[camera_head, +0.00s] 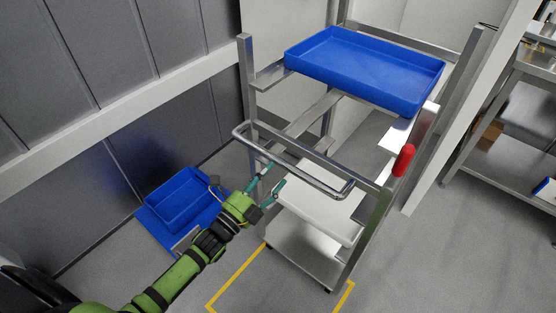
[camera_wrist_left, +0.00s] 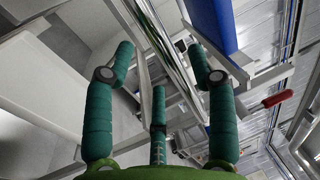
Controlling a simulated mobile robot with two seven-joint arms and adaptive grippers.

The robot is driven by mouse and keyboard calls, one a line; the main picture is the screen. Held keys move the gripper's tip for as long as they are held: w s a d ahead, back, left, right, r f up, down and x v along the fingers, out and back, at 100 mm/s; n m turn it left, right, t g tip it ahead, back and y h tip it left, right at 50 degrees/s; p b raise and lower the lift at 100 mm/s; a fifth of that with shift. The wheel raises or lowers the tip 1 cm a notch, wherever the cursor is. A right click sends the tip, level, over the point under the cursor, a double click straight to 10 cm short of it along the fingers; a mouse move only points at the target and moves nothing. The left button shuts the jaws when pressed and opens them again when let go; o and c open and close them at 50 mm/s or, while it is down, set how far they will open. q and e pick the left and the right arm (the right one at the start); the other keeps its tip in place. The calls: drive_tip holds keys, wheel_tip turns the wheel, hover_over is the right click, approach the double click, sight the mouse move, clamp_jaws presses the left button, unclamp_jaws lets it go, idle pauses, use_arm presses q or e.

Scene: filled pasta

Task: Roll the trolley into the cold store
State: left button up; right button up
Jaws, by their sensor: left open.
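The trolley (camera_head: 248,85) is a metal rack with upright posts and several levels, standing upright on the grey floor. Its tubular push handle (camera_head: 312,181) faces my left arm. A blue tray (camera_head: 360,68) sits on top and a white slab or box (camera_head: 310,208) lies lower down. My left gripper (camera_head: 273,177) is open beside the handle. In the left wrist view a shiny metal bar (camera_wrist_left: 168,42) runs beyond and between the spread fingers (camera_wrist_left: 160,62); contact cannot be told. White panels (camera_head: 282,35) behind the trolley may belong to the cold store. My right gripper is out of view.
A blue bin (camera_head: 180,200) on a blue base stands by the dark panelled wall at left. Yellow floor lines (camera_head: 238,277) run around the trolley's foot. A red grip (camera_head: 404,160) sticks out at the trolley's right. A metal shelf unit (camera_head: 500,105) stands far right.

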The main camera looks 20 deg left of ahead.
sight(281, 164)
use_arm(q)
drive_tip(key=x, duration=0.4)
drive_tip(key=shift+d, duration=0.1)
drive_tip(key=shift+w+p, duration=0.3)
drive_tip(key=shift+w+d, duration=0.15)
drive_tip(key=shift+w, duration=0.05)
clamp_jaws()
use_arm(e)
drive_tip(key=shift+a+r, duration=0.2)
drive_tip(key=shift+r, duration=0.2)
